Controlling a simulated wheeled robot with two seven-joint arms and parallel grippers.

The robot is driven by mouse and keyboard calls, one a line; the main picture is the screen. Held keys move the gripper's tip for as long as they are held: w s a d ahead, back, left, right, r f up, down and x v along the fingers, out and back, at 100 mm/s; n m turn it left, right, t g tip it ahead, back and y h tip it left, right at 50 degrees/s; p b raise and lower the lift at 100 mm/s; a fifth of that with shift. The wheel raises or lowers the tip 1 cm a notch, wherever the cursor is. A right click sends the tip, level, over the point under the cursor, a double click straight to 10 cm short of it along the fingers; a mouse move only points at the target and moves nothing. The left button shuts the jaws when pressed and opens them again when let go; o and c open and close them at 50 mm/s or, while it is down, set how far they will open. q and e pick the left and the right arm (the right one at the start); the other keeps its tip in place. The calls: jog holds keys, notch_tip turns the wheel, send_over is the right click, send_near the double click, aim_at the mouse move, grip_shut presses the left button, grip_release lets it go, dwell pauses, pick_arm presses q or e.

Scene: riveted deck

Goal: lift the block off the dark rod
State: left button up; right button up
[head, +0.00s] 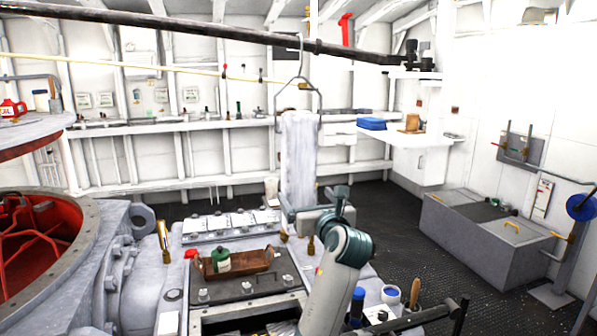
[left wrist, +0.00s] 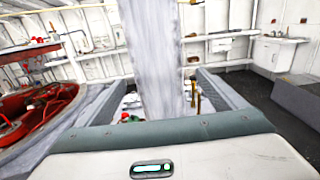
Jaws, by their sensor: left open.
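The block (head: 299,150) is a tall, pale grey-white piece with a wire bail and hook at its top. It hangs upright below the dark rod (head: 200,28), which slants across the top of the head view. The hook's contact with the rod is too small to tell clearly. My left gripper (head: 308,209) is open at the block's lower end. In the left wrist view the block (left wrist: 152,50) rises between the two grey fingers, with a gap to the right finger; contact on the left is unclear. My right gripper is not in view.
Below stands a grey machine top with a brown tray (head: 262,262) and a green-and-white container (head: 221,259). A red-lined round housing (head: 40,240) is at left.

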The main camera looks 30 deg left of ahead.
aim_at(299, 189)
pick_arm(q)
jog(key=shift+x, duration=0.9)
jog(key=p+x, duration=0.2)
jog(key=x, duration=0.2)
jog(key=shift+a, duration=0.3)
jog(key=shift+w+a+f+p, duration=0.1)
jog(key=shift+w+a+p, duration=0.2)
jog(key=shift+w, duration=0.05)
jog(key=c, duration=1.8)
